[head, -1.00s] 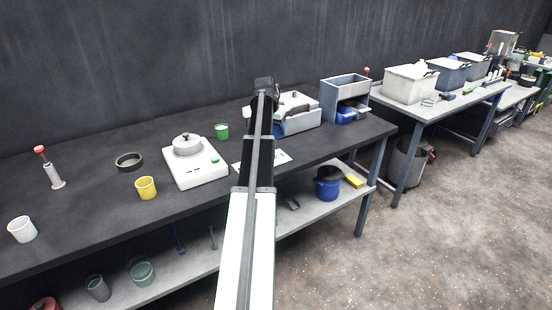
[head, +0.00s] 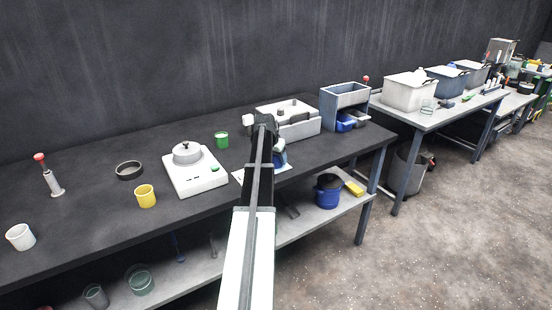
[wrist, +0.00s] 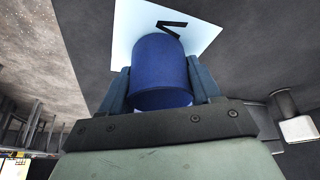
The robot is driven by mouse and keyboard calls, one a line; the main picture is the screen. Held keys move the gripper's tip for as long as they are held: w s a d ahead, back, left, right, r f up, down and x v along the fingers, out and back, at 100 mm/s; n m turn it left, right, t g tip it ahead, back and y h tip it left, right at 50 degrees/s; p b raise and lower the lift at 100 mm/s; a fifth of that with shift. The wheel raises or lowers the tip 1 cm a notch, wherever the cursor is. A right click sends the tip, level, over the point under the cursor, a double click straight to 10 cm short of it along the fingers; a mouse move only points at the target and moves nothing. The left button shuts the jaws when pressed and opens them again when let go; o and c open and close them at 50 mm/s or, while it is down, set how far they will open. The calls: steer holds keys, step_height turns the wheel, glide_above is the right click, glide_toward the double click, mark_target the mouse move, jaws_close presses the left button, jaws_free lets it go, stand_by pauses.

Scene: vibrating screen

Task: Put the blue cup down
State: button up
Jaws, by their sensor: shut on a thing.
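The blue cup (wrist: 160,72) is between the two fingers of my gripper (wrist: 160,88) in the wrist view, and the fingers are shut on it. Behind the cup in that view is a white sheet (wrist: 205,22) with a black mark. In the head view, the sheet (head: 243,178) lies on the dark bench, and part of the blue cup (head: 281,160) shows beside my arm. My gripper's fingers are mostly hidden there by my arm. I cannot tell whether the cup touches the sheet.
A green cup (head: 221,140), a yellow cup (head: 146,197) and a white cup (head: 21,237) stand on the bench. A grey-white machine (head: 300,128) and a blue-grey bin unit (head: 345,97) stand at the back right.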

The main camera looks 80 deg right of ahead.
steer(key=shift+f, duration=0.1)
steer(key=o, duration=1.1)
steer(key=shift+c, duration=0.2)
steer(key=v, duration=1.2)
